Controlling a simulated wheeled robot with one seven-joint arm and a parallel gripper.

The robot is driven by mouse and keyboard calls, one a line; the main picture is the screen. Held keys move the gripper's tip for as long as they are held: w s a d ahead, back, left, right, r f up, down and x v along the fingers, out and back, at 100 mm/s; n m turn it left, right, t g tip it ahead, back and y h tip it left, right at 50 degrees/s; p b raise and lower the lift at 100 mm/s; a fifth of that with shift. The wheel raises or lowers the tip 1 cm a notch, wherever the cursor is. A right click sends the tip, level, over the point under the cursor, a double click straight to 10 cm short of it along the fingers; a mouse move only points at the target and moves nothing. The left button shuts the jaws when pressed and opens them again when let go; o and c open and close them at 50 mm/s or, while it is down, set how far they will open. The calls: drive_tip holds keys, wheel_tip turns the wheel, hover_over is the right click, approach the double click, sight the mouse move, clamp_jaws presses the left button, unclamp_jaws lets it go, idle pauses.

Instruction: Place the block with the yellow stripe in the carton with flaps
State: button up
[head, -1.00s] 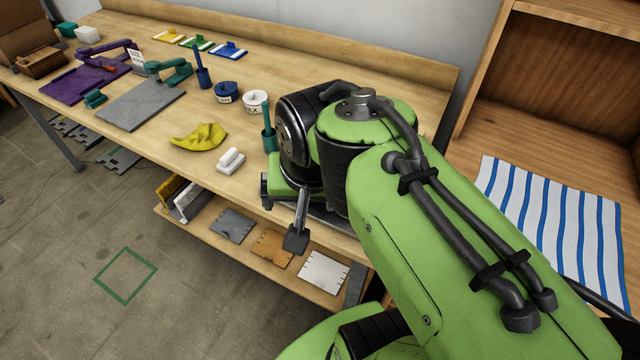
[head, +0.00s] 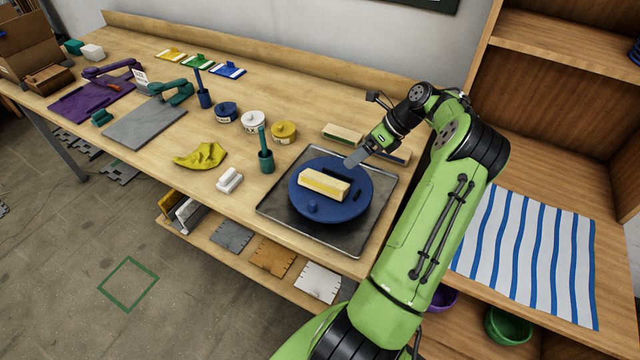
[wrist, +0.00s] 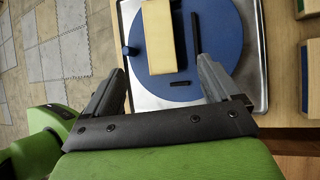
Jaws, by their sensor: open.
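A cream block (head: 324,184) with a yellow band along its side lies on a round blue turntable (head: 311,208). In the wrist view the block (wrist: 158,38) appears ahead of and between my fingers, with its near end close to the fingertip line; I see no contact. My gripper (head: 354,158) hangs above the turntable's far right edge, open and empty; both fingers show apart in the wrist view (wrist: 161,68). The open cardboard carton with flaps (head: 28,42) stands at the bench's far left end, cut by the picture edge.
The turntable sits on a metal tray (head: 352,240). Blocks with a green band (head: 343,133) and a blue band (head: 398,157) lie behind it.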

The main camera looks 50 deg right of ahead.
drive_tip(key=b, duration=0.1)
approach(326, 179)
drive_tip(key=x, duration=0.3)
drive_tip(key=shift+s+d, duration=0.1)
drive_tip(key=b+x, duration=0.1)
drive_tip(key=x, duration=0.5)
drive_tip(key=shift+a+b, duration=0.2)
drive_tip(key=shift+b, duration=0.2)
drive_tip(key=shift+c, duration=0.2)
